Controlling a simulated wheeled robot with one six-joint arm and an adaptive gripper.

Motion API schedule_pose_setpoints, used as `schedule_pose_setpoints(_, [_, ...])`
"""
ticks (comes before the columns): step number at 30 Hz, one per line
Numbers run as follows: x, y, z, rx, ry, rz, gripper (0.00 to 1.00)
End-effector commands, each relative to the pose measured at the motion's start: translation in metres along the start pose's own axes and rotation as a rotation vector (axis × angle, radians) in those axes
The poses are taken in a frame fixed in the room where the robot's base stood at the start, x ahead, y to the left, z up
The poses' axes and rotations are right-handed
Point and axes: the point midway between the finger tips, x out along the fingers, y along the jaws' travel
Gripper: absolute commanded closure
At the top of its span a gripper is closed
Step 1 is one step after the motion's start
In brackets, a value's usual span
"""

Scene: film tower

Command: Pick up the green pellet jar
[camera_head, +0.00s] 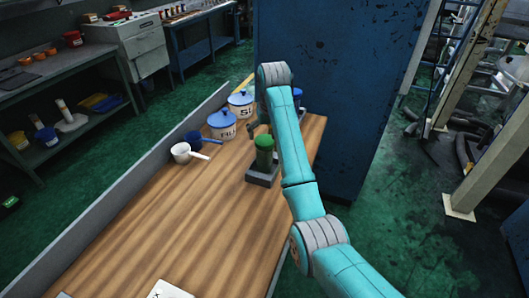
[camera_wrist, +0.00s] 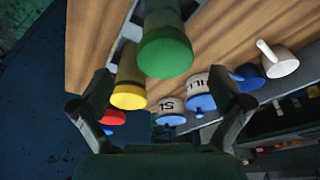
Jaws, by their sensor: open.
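The green pellet jar (camera_head: 264,152) stands upright on a dark grey base (camera_head: 262,180) near the right edge of the wooden bench. In the wrist view its green lid (camera_wrist: 165,54) is large and near the top, between my finger tips but beyond them. My gripper (camera_wrist: 160,76) is open, with one finger on each side and nothing held. In the head view my teal arm hides most of the gripper, which hangs around the far side of the jar. I cannot tell the exact gap to the jar.
A yellow-lidded jar (camera_wrist: 129,94) and a red-lidded one (camera_wrist: 113,117) stand close to the green jar.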

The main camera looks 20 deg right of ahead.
Motion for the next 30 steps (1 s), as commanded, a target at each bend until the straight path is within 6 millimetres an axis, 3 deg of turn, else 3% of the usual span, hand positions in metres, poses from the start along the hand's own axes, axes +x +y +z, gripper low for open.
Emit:
schedule_pose_setpoints(3, [0.018, 0.000, 0.000, 0.000, -0.001, 0.000, 0.00])
schedule_pose_setpoints(13, [0.044, -0.002, -0.001, 0.000, 0.000, 0.000, 0.00])
schedule_pose_setpoints(21, [0.080, -0.006, -0.002, 0.000, -0.002, 0.000, 0.00])
schedule_pose_setpoints(30, [0.086, -0.006, -0.002, 0.000, 0.001, 0.000, 0.00])
